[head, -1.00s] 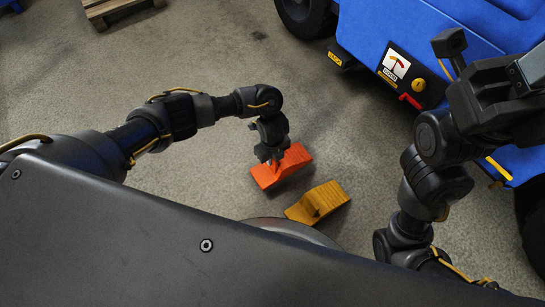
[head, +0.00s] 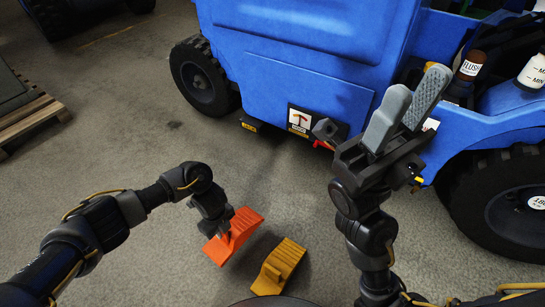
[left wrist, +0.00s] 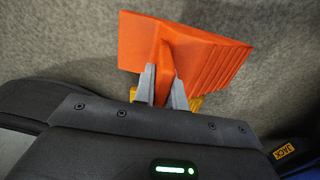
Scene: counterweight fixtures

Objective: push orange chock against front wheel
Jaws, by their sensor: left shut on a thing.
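The orange chock (head: 243,226) is a ribbed wedge at or just above the floor; I cannot tell if it touches. My left gripper (head: 226,237) is shut on its upright rib. In the left wrist view, the grey fingers (left wrist: 163,90) clasp the rib of the orange chock (left wrist: 200,55). The blue vehicle has a black wheel (head: 203,76) at the far left corner and another wheel (head: 510,205) at the right. Which one is the front wheel is unclear. The chock is apart from both. My right gripper (head: 416,84) is open and empty, raised before the vehicle.
A yellow chock (head: 279,265) lies close to the right of the orange one. A wooden pallet (head: 33,118) is at the left edge. Bottles (head: 472,66) stand on the vehicle. The floor between the orange chock and the far wheel is clear.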

